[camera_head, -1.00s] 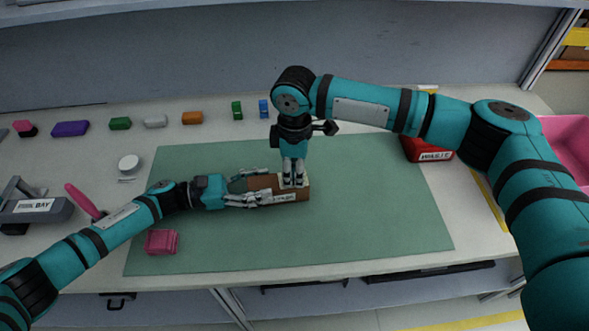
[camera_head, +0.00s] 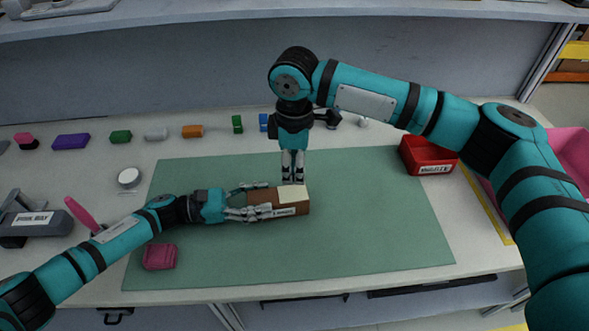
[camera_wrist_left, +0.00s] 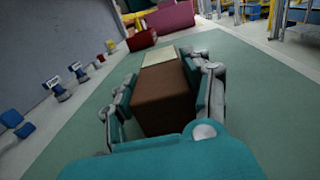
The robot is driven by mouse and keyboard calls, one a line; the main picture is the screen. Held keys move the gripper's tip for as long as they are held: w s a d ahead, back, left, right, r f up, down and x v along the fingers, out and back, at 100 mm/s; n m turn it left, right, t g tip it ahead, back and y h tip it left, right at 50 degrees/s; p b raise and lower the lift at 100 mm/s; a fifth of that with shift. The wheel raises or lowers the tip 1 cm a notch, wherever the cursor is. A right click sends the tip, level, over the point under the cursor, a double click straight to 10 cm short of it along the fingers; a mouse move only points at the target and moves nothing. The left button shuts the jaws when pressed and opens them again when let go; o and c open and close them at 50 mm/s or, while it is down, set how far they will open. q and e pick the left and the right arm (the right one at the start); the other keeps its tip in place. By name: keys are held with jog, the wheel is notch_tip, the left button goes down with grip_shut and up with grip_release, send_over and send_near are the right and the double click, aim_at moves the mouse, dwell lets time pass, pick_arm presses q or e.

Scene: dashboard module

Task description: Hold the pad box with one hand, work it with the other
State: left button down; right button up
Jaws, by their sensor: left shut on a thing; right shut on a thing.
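The pad box (camera_head: 261,199) is a brown block with a cream patch on the right part of its top and a white label on its front. It lies on the green mat (camera_head: 370,215). My left gripper (camera_head: 262,199) is shut on it from the left, one finger along each long side. The box and its cream patch also show in the left wrist view (camera_wrist_left: 165,97), between my fingers. My right gripper (camera_head: 293,181) points straight down above the box's far edge, fingers close together. What it grips is too small to make out; it is outside the left wrist view.
A dark pink block (camera_head: 160,257) lies on the mat's front left. A red bin (camera_head: 428,157) stands at the back right. Several small coloured blocks line the back of the table, and a grey stand (camera_head: 32,216) is at the left. The mat's right half is clear.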

aim_at(294, 169)
pick_arm(q)
jog(key=shift+c, duration=2.4)
grip_release()
jog(key=shift+a, duration=0.1)
jog(key=a, duration=0.7)
jog(key=shift+s+a, duration=0.2)
jog(key=shift+s, duration=0.15)
pick_arm(e)
notch_tip(294, 169, up, 7)
jog(key=p, duration=0.7)
jog(key=shift+r, duration=0.2)
pick_arm(q)
notch_tip(294, 169, up, 10)
jog(key=p, duration=0.3)
pick_arm(e)
jog(key=shift+r, duration=1.3)
